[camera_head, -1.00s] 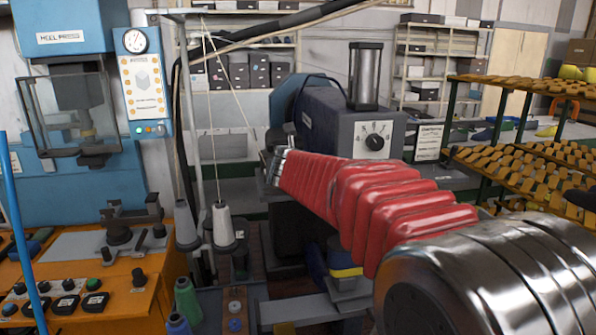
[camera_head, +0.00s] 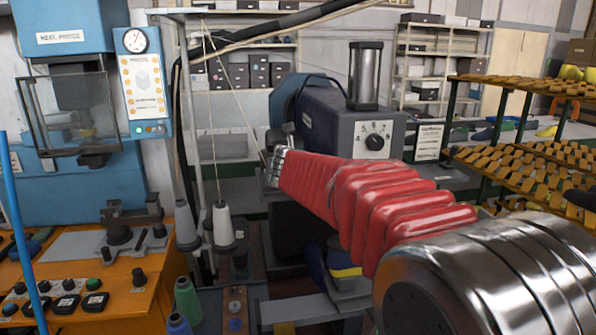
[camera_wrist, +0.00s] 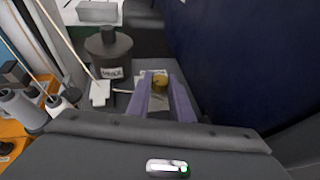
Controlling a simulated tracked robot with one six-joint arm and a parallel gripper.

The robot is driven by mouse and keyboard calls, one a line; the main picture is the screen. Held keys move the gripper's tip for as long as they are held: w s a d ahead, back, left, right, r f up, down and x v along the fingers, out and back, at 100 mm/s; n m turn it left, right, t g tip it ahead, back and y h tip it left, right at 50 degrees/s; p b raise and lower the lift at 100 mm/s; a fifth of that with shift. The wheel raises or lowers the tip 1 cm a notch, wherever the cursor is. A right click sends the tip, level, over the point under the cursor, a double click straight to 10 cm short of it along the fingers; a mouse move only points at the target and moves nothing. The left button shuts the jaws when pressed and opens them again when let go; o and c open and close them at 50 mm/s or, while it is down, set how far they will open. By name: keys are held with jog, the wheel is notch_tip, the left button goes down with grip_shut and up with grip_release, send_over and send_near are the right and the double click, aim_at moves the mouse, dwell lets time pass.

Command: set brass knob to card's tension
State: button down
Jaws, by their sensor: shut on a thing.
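The brass knob (camera_wrist: 160,82) shows in the wrist view between the two purple fingers of my gripper (camera_wrist: 162,88), which are shut on it. The fingers hide its sides. A pale label or plate (camera_wrist: 152,74) lies just behind the knob; its markings are too small to read. In the head view my red-sleeved arm reaches toward the machine, and the knob is not visible. A white printed card (camera_head: 428,142) stands right of the machine's black dial (camera_head: 375,142); its text is too small to read.
In the wrist view a dark, labelled cylinder (camera_wrist: 109,55) stands left of the knob, and a dark blue surface (camera_wrist: 240,50) rises on the right. In the head view thread cones (camera_head: 222,224) stand left of my arm, and racks of lasts (camera_head: 540,160) stand at the right.

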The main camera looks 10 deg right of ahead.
jog(key=shift+a+m+g+h, duration=0.2)
jog(key=shift+m+g+h, duration=0.1)
jog(key=shift+m+h, duration=0.2)
jog(key=shift+w+a+m+g+h, duration=0.15)
jog(key=shift+m+g+h, duration=0.45)
jog(key=shift+m+h, duration=0.65)
jog(key=m+g+h, duration=0.2)
jog(key=shift+w+a+m+h, duration=0.1)
jog(key=shift+m+h, duration=0.15)
jog(key=shift+m, duration=0.1)
jog(key=shift+w+a+m+g+h, duration=0.1)
jog(key=shift+w+m+g+h, duration=0.1)
jog(key=shift+m+g+h, duration=1.3)
jog(key=shift+w+m+g+h, duration=0.1)
jog(key=shift+m+g+h, duration=0.3)
jog(key=shift+m+g, duration=1.35)
jog(key=c, duration=1.6)
grip_release()
